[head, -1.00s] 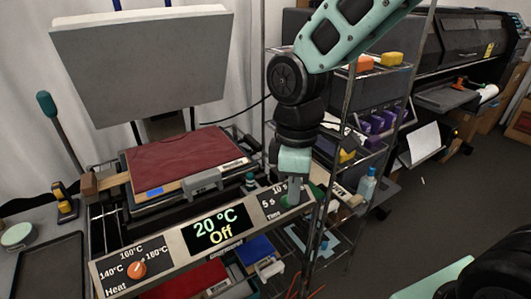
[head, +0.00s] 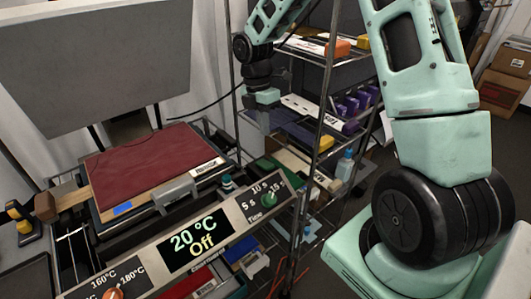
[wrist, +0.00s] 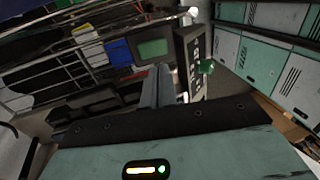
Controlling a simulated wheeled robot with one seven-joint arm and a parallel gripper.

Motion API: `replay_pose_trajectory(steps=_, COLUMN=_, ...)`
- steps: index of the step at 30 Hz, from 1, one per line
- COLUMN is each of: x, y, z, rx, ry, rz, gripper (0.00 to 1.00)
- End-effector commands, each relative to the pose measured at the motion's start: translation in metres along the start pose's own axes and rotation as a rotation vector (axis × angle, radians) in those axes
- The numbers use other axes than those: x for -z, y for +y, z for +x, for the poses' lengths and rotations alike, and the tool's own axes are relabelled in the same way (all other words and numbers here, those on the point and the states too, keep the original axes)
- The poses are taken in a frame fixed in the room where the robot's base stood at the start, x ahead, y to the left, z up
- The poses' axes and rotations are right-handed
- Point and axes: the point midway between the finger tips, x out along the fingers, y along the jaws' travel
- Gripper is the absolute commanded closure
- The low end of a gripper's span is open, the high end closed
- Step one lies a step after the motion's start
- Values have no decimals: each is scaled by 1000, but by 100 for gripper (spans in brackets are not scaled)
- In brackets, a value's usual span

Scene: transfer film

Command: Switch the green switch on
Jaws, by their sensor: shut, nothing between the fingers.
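A heat press panel shows a green knob (head: 270,198) by the "Time" scale at its right end. The knob also shows in the wrist view (wrist: 206,66), right of the fingertips. A small green piece with a pale top (head: 227,182) stands behind the panel; I cannot tell which is the switch. The display (head: 195,240) reads "20 °C Off". My gripper (head: 264,124) is shut and empty, above and behind the panel's right end and apart from the knob. Its shut fingers show in the wrist view (wrist: 158,82).
An orange knob (head: 113,294) sits at the panel's left end. The raised press plate (head: 95,60) and a red cloth (head: 150,165) on the lower plate are at left. A wire shelf (head: 325,110) with boxes and a bottle (head: 345,165) stands close behind my gripper.

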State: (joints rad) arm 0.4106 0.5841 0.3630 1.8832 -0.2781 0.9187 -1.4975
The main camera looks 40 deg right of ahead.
Motion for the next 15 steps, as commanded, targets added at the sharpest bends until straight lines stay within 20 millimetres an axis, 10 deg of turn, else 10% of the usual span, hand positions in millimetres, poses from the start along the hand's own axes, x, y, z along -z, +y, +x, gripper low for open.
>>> replay_pose_trajectory(steps=15, x=1, y=-1, z=71, rx=5, ry=1, rz=-1, gripper=100)
